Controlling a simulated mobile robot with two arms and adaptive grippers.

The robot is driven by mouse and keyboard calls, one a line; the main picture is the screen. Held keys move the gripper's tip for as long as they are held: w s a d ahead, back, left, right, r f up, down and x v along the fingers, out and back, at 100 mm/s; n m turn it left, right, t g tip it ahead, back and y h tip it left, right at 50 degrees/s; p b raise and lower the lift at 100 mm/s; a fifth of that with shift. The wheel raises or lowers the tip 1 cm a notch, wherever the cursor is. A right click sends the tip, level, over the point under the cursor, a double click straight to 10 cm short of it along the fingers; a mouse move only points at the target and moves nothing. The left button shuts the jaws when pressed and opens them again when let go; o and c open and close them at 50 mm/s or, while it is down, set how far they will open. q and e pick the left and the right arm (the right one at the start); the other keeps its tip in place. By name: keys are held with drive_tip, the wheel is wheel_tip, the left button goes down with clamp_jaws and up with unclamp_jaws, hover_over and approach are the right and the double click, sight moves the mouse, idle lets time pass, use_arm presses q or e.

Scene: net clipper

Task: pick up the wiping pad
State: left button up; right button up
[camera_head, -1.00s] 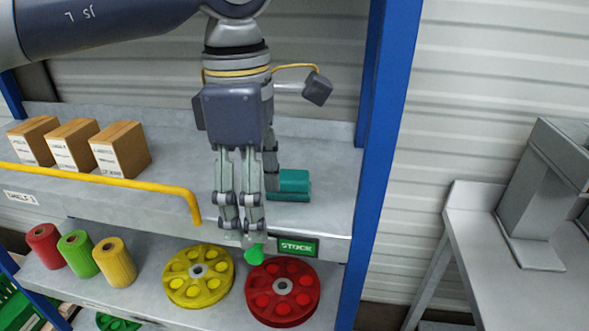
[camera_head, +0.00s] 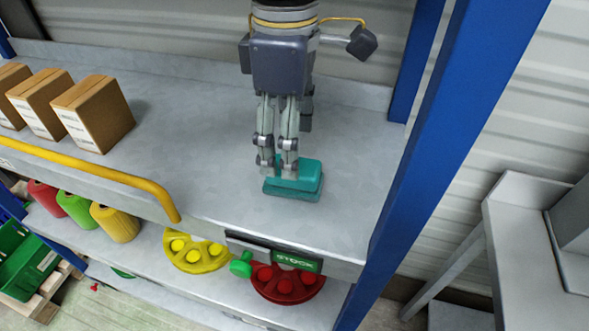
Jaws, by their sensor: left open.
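The wiping pad (camera_head: 308,181) is a teal block with a raised upper part. It lies on the grey upper shelf (camera_head: 200,130), towards the right end. My left gripper (camera_head: 278,177) points down at the pad's left side, and its fingers overlap that side in the picture. The gripper is open. I cannot tell whether the fingertips touch the pad. The fingers hide part of the pad's left and upper surface. My right gripper is not in view.
Several cardboard boxes (camera_head: 92,112) stand at the shelf's left. A yellow rail (camera_head: 100,174) runs along the front edge. A blue post (camera_head: 440,150) rises at the right. Below are spools, a yellow wheel (camera_head: 178,258) and a red wheel (camera_head: 270,291). The shelf between boxes and pad is clear.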

sight(308, 188)
use_arm(q)
drive_tip(key=shift+w+f, duration=0.1)
drive_tip(key=shift+f, duration=0.35)
drive_tip(key=shift+w+d+f, duration=0.1)
drive_tip(key=shift+f, duration=0.15)
drive_tip(key=f, duration=0.1)
drive_tip(key=f+p, duration=0.1)
drive_tip(key=f, duration=0.2)
drive_tip(key=shift+d+f+p, duration=0.2)
drive_tip(key=shift+d+p, duration=0.05)
drive_tip(key=shift+p, duration=0.15)
drive_tip(key=shift+f, duration=0.25)
drive_tip(key=c, duration=1.2)
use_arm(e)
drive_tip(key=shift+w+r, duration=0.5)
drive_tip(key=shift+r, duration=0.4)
